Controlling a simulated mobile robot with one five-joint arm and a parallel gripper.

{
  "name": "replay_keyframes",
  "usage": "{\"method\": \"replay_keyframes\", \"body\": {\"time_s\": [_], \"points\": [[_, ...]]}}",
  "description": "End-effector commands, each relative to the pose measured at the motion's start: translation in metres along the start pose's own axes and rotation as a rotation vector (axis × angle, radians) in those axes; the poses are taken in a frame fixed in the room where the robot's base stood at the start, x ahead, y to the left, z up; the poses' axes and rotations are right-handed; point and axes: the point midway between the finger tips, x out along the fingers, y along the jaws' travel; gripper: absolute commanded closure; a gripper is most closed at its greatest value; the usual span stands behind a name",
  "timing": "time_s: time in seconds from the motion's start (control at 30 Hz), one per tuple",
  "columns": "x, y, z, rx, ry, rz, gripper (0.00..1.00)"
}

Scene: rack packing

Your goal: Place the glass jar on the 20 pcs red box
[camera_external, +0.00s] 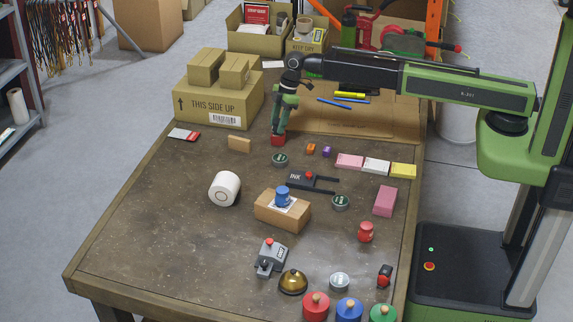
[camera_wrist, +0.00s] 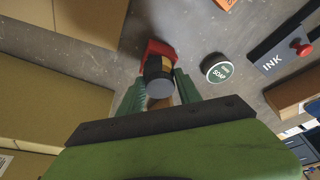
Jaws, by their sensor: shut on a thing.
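Large cardboard boxes (camera_external: 218,103) stand close at the left. A round soap tin (camera_external: 280,160) and a black ink pad (camera_external: 313,182) lie nearby. A flat red-and-white packet (camera_external: 184,134) lies left. A small carton (camera_external: 282,212) bears a blue item. The table's left front is clear.

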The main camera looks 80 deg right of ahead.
Motion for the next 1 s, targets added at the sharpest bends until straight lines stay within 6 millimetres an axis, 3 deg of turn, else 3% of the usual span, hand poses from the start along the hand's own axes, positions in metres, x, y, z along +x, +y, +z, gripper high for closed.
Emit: {"method": "replay_keyframes", "body": {"time_s": [0.03,0.2,0.57,0.77,1.0], "points": [[0.002,0.0,0.001,0.0,0.0,0.0,0.57],[0.001,0.0,0.0,0.0,0.0,0.0,0.38],[-0.003,0.0,-0.001,0.0,0.0,0.0,0.38],[-0.03,0.0,-0.003,0.0,0.0,0.0,0.38],[-0.085,-0.001,-0.004,0.0,0.0,0.0,0.38]]}}
